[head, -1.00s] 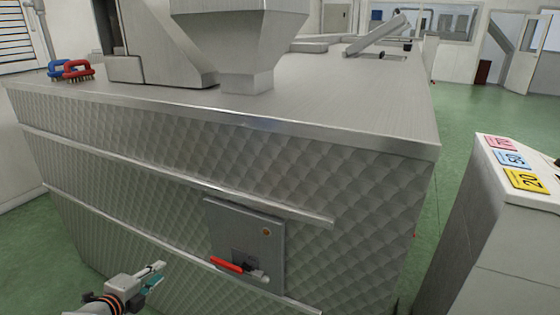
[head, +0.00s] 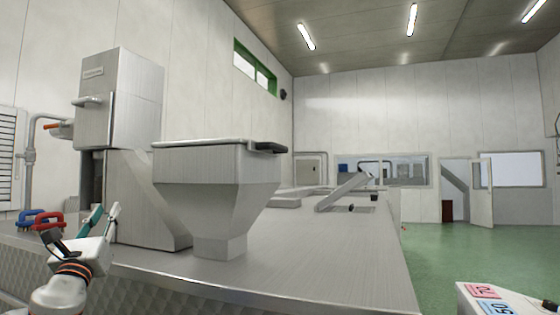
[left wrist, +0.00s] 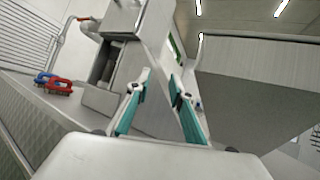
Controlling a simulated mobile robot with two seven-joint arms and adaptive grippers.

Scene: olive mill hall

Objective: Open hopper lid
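The steel hopper (head: 215,190) stands on the machine deck and tapers down to a square neck. Its lid (head: 200,142) lies flat across the top, shut, with a dark handle (head: 265,147) at the right end. My left gripper (head: 106,212) is left of the hopper, lower than the lid and apart from it. In the left wrist view its teal-padded fingers (left wrist: 160,84) are spread with nothing between them. The hopper's wall (left wrist: 250,90) fills the right of that view, under the lid's edge (left wrist: 265,38). My right gripper is not in view.
A tall steel housing (head: 120,100) stands left behind the hopper. Blue (head: 27,218) and red (head: 47,220) brushes lie at the deck's left end. The deck (head: 330,260) is clear right of the hopper. A cabinet with number cards (head: 487,291) stands at lower right.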

